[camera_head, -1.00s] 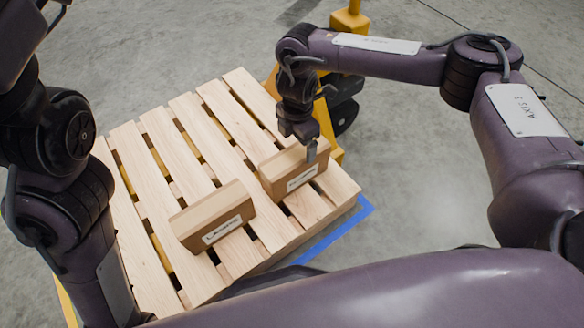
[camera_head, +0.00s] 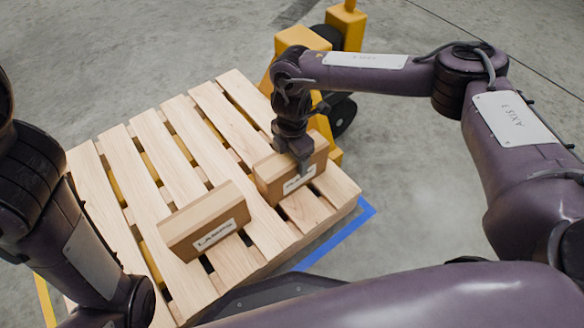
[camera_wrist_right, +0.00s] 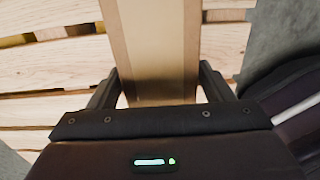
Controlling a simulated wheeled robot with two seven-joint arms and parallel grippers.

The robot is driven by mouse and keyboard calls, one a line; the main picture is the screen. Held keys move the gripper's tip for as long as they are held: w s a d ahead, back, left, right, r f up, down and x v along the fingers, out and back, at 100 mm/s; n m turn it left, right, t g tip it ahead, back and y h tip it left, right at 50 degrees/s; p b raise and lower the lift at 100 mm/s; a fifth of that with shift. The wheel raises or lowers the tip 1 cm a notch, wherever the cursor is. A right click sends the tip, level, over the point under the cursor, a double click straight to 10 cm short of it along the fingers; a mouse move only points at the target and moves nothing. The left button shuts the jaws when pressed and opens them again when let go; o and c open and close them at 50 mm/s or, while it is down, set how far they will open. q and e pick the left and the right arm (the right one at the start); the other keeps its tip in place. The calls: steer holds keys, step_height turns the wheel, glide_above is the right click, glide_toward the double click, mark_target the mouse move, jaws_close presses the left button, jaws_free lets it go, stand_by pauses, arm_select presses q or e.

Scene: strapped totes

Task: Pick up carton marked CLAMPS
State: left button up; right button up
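Two brown cartons stand on a wooden pallet. The left carton (camera_head: 205,217) has a white label that seems to read LAMPS; a first letter is not clear. The right carton (camera_head: 284,174) has a white label partly covered by a finger of my right gripper (camera_head: 299,160), so I cannot read it whole. My right gripper is over the right carton, a finger down each broad side. In the right wrist view the carton (camera_wrist_right: 155,50) lies between both fingers; whether they press on it is unclear. My left gripper is out of view.
The slatted pallet (camera_head: 142,160) has bare boards to the left and behind the cartons. A yellow pallet jack (camera_head: 303,40) stands behind it. Blue tape (camera_head: 335,238) marks the floor at the right. The left carton stands close to the right one.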

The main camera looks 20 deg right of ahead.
jaws_close()
stand_by(0.3)
steer(key=shift+r, duration=0.15)
